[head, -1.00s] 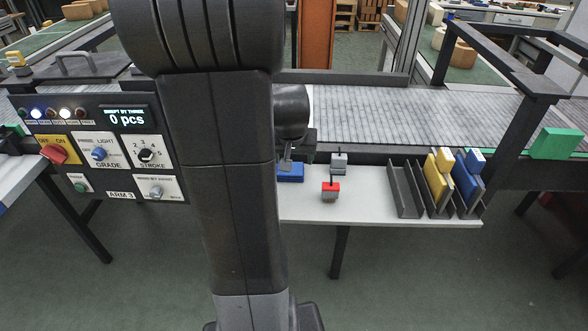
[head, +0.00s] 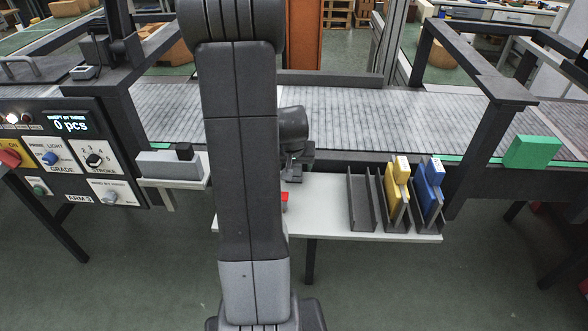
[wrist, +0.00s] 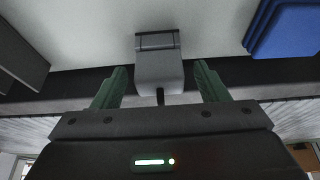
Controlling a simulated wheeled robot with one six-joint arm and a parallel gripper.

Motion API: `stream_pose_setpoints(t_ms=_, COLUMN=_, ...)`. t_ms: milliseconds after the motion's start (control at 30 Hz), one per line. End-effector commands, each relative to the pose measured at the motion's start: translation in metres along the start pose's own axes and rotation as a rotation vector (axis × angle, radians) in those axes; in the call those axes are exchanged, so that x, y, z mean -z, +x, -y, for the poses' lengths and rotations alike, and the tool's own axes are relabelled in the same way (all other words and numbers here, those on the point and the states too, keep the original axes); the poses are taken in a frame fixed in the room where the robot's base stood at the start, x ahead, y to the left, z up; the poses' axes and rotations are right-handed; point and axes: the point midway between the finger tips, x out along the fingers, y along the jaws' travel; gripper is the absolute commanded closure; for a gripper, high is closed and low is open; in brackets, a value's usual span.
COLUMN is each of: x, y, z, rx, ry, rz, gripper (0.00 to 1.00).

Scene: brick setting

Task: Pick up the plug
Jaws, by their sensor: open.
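The plug (wrist: 158,70) is a light grey block with a dark band and a thin dark stem, seen in the wrist view. It sits between the two green fingers of my gripper (wrist: 161,82), with a gap on either side. My gripper is open and holds nothing. In the head view my gripper (head: 297,160) is low over the back edge of the white table (head: 330,215); my arm hides part of this area. A red-topped piece (head: 285,197) shows beside my arm, partly hidden.
A blue block (wrist: 288,30) lies at the upper right in the wrist view. Dark racks hold yellow (head: 396,185) and blue (head: 430,188) pieces at the table's right. A conveyor (head: 370,115) runs behind. A control panel (head: 70,150) stands left.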

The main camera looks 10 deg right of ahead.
Motion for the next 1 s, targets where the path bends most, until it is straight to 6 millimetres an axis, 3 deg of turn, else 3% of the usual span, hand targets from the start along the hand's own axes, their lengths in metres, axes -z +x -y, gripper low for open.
stream_pose_setpoints(t_ms=200, x=0.0, y=0.0, z=0.0, rx=0.0, ry=0.0, rz=0.0, gripper=0.35)
stream_pose_setpoints(t_ms=433, x=0.0, y=0.0, z=0.0, rx=0.0, ry=0.0, rz=0.0, gripper=0.8)
stream_pose_setpoints(t_ms=767, x=0.002, y=-0.005, z=0.0, rx=0.0, ry=0.0, rz=-0.002, gripper=0.81)
stream_pose_setpoints(t_ms=1000, x=0.019, y=-0.042, z=0.0, rx=0.0, ry=0.001, rz=-0.007, gripper=0.81)
